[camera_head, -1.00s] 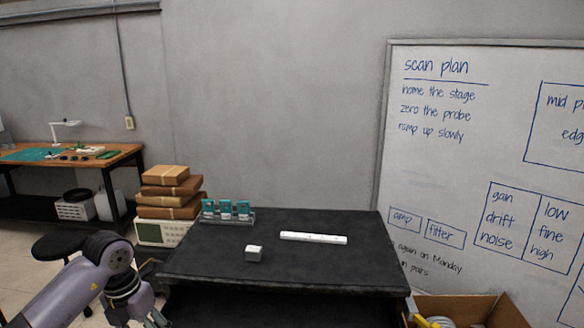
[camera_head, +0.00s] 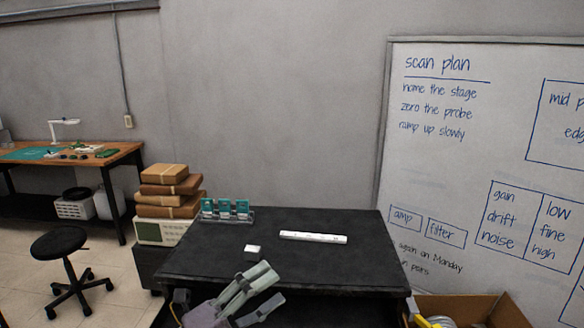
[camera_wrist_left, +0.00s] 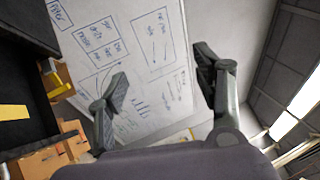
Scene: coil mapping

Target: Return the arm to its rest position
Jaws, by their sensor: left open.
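My left gripper (camera_head: 275,284) is in the head view at the front edge of the black table (camera_head: 345,262), fingers apart and nothing between them. In the left wrist view the two dark fingers of my left gripper (camera_wrist_left: 160,72) are spread wide, with the whiteboard and wall beyond. My right gripper is in neither view.
A white bar (camera_head: 313,237) lies on the table. A clear rack (camera_head: 225,217) with teal cards stands at its back left. Stacked brown boxes (camera_head: 170,190) and a stool (camera_head: 60,243) are to the left. A cardboard box (camera_head: 480,308) is at lower right.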

